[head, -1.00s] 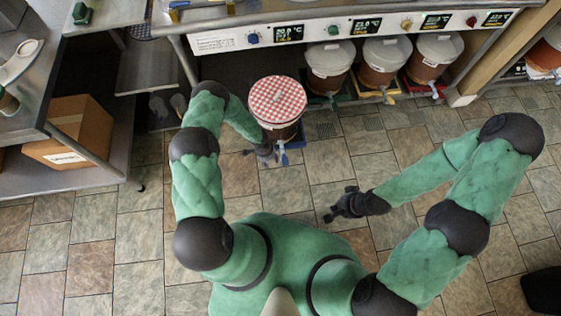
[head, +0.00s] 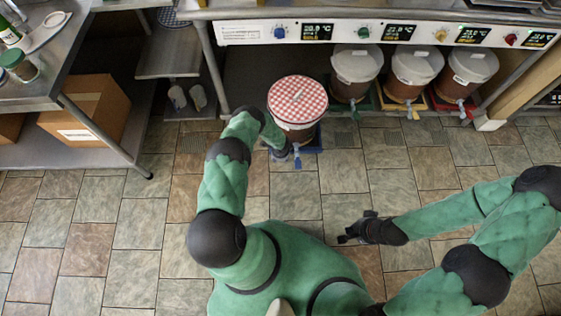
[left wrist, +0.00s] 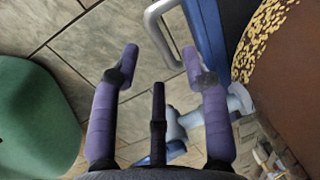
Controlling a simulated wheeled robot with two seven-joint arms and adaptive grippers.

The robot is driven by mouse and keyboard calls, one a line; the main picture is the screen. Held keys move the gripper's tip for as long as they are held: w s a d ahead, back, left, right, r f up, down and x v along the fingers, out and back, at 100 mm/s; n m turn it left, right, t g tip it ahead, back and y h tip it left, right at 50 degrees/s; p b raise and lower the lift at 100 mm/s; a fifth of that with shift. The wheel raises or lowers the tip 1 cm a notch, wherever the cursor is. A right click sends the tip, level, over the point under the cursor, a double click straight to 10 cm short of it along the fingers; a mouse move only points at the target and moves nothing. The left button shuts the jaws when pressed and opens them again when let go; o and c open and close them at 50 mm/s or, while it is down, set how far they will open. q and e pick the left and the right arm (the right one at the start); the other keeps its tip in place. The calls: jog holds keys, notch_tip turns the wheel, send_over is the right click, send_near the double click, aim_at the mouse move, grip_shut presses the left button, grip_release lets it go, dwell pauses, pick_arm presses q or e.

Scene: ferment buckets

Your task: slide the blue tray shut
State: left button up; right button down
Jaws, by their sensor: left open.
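The blue tray (head: 317,138) sticks out in front of the shelf on the floor, under a bucket (head: 298,122) with a red-and-white checked cover. The bucket's blue tap (head: 297,160) hangs at the front. My left gripper (head: 286,152) is low beside the tap, partly hidden by its arm. In the left wrist view, the left gripper (left wrist: 157,58) is open, its fingers spread. The tray's blue edge (left wrist: 207,35) and grey handle (left wrist: 155,22) lie just beyond the fingertips, and the tap (left wrist: 215,110) is by the right finger. My right gripper (head: 355,226) looks open and empty, above the floor.
Three lidded buckets stand on the right, on green (head: 350,104), yellow (head: 392,103) and red (head: 445,103) trays under the panel with displays (head: 390,34). A cardboard box (head: 88,108) sits on the low shelf at left. The tiled floor (head: 130,215) in front is free.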

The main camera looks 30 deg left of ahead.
pick_arm(q)
jog(key=f, duration=0.1)
jog(key=f+b, duration=0.1)
jog(key=f, duration=0.1)
jog(key=shift+w+a+b, duration=0.15)
jog(key=shift+w+b, duration=0.05)
jog(key=shift+b, duration=0.1)
grip_shut()
